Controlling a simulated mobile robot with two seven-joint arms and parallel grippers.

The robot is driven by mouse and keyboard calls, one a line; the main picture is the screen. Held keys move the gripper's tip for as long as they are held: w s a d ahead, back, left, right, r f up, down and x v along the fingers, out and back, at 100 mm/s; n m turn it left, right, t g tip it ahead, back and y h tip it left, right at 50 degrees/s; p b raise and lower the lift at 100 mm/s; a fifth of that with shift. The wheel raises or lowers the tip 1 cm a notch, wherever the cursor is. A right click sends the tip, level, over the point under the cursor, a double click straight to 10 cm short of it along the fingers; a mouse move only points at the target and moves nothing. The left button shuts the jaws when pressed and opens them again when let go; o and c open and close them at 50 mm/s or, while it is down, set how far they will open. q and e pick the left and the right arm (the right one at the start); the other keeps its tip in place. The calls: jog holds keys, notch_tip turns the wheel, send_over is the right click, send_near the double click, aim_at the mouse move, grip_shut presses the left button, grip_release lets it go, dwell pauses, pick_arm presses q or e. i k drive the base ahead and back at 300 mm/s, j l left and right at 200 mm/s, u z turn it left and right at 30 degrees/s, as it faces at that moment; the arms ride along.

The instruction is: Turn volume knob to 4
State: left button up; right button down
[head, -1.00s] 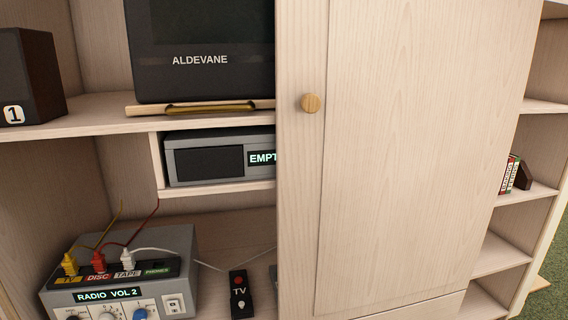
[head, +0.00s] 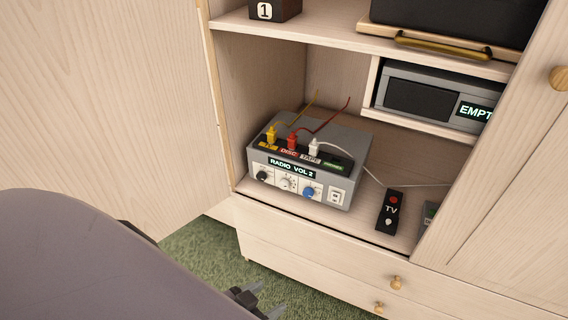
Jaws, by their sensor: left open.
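The grey amplifier (head: 345,160) stands on the lower shelf of the cabinet, and its display (head: 291,174) reads "RADIO VOL 2". Its front has a black knob (head: 262,176), a pale dial knob (head: 288,183) and a blue knob (head: 309,192); their labels are too small to read, so I cannot tell which is the volume knob. My left gripper (head: 277,302) is at the bottom edge, low in front of the cabinet and apart from the amplifier. It is open, with nothing seen between its fingers. My right gripper is not in view.
Yellow, red and white plugs (head: 314,148) with cables sit on the amplifier's top. A TV remote-like box (head: 391,210) lies to its right. A device reading "EMPT" (head: 420,99) is above right. Drawers with knobs (head: 396,282) are below, and a wooden panel (head: 100,100) stands left.

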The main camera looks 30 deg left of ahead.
aim_at(284, 183)
jog(key=u, duration=1)
